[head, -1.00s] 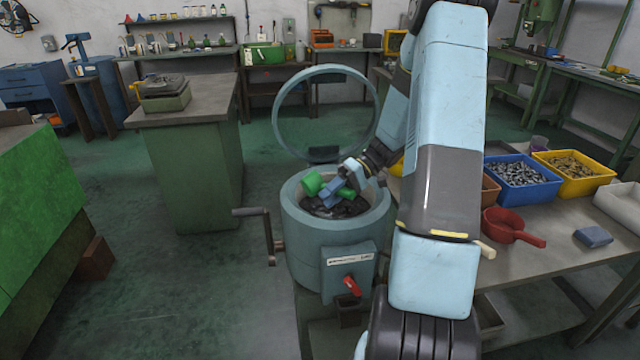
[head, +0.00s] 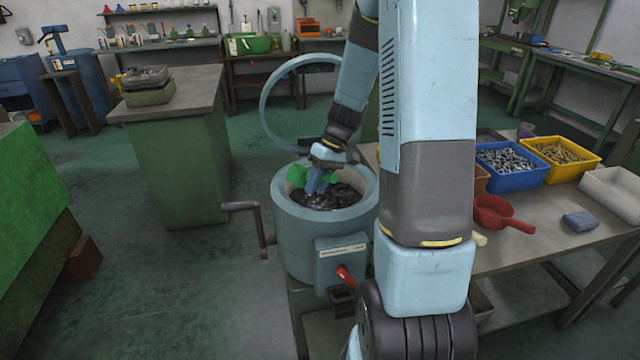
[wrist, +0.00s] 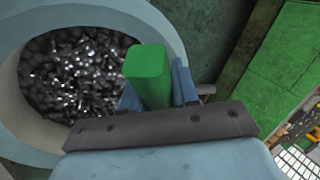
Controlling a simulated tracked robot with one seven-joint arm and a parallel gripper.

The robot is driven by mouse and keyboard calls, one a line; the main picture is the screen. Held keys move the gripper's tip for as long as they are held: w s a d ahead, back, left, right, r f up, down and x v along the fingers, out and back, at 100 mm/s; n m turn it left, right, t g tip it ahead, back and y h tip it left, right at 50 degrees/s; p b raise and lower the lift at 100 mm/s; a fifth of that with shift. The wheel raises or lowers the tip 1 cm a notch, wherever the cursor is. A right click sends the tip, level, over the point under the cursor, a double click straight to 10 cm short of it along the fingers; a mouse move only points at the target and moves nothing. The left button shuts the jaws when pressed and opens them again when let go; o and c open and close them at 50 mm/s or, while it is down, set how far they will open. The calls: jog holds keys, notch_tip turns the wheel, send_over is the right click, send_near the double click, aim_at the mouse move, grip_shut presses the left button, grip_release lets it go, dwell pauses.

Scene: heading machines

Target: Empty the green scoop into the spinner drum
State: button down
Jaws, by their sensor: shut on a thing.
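The spinner drum (head: 325,215) is a round pale-blue tub with its ring-shaped lid (head: 300,100) swung up behind it. Dark, shiny small metal pieces (wrist: 75,75) lie inside the drum. My gripper (head: 315,180) is over the drum's mouth, shut on the green scoop (head: 298,175). In the wrist view the scoop's green handle (wrist: 147,75) stands between the fingers, near the drum's rim. The scoop's bowl is mostly hidden by the gripper, so I cannot tell whether anything is left in it.
A crank handle (head: 245,215) juts from the drum's left, and a red lever (head: 345,276) sits on its front box. On the right bench are a blue bin (head: 518,172), a yellow bin (head: 562,160), a red scoop (head: 497,212) and a blue block (head: 580,222).

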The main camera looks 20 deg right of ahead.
jog(key=shift+r+t+h, duration=0.2)
jog(key=shift+r+h, duration=0.2)
jog(key=shift+h, duration=0.6)
jog(key=shift+r+t+h, duration=0.2)
jog(key=shift+r+h, duration=0.15)
jog(key=shift+h, duration=0.65)
jog(key=shift+r+t+h, duration=0.2)
jog(key=shift+r+h, duration=0.2)
jog(key=shift+h, duration=0.6)
